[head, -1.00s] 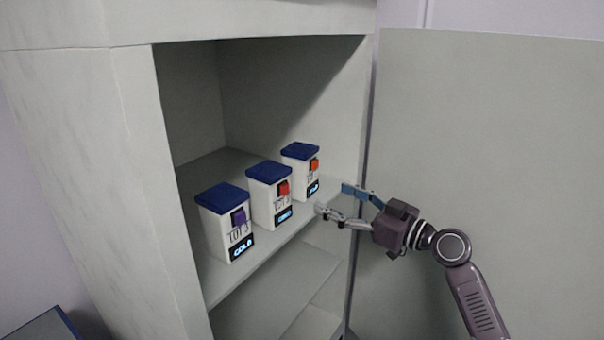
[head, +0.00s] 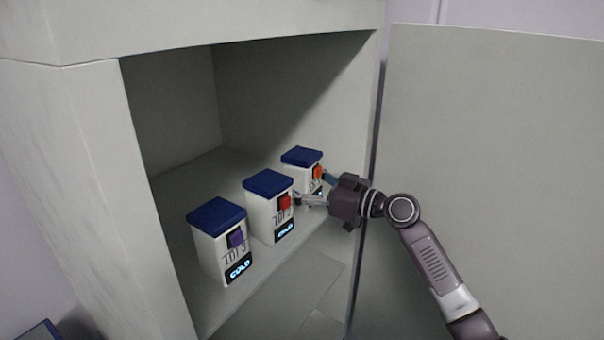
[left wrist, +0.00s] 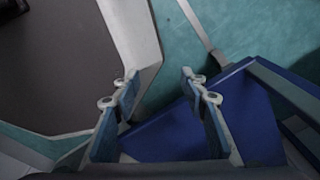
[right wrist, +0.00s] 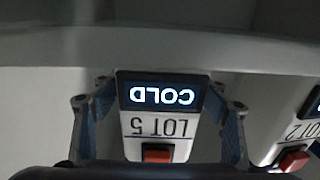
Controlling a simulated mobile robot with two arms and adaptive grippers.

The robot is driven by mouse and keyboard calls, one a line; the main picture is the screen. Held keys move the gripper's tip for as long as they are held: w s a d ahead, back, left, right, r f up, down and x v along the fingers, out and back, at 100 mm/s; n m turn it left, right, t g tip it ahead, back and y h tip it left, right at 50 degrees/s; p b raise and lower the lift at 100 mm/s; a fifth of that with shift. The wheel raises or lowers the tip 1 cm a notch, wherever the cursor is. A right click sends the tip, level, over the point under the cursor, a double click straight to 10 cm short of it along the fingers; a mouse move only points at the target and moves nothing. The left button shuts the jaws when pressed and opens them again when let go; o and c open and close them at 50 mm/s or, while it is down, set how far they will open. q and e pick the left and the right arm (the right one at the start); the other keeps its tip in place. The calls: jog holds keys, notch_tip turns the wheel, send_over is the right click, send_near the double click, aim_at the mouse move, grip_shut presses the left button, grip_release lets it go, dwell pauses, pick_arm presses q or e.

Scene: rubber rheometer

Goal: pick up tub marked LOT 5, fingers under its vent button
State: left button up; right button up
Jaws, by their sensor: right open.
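The tub marked LOT 5 (right wrist: 170,120) is white with an orange-red vent button (right wrist: 157,152) and a lit COLD display; it looks upside down in the right wrist view. In the head view this tub (head: 303,158), blue-lidded, stands upright farthest back on the shelf, partly hidden by my gripper. My right gripper (right wrist: 160,90) is open, with one finger on each side of the tub at display and label height. Contact cannot be told. It also shows in the head view (head: 312,188). My left gripper (left wrist: 160,88) is open and empty, away from the cabinet.
The tub marked LOT 2 (head: 267,185), red-buttoned, stands close beside LOT 5, near one finger. The LOT 3 tub (head: 215,215), purple-buttoned, is nearer. The cabinet's side wall (head: 372,110) and open door (head: 490,150) bound the right. The shelf (head: 185,182) is bare behind the tubs.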

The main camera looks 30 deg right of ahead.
jog(key=x, duration=0.2)
jog(key=shift+w+a+r+p, duration=0.1)
jog(key=shift+w+p, duration=0.15)
jog(key=shift+p, duration=0.1)
jog(key=shift+w+a, duration=0.15)
jog(key=shift+w, duration=0.1)
jog(key=c, duration=1.1)
pick_arm(q)
jog(key=shift+w+d+r, duration=0.1)
jog(key=shift+w+r, duration=0.5)
jog(key=shift+r, duration=0.2)
pick_arm(e)
jog(key=c, duration=0.6)
pick_arm(q)
jog(key=shift+s, duration=0.1)
pick_arm(e)
grip_shut()
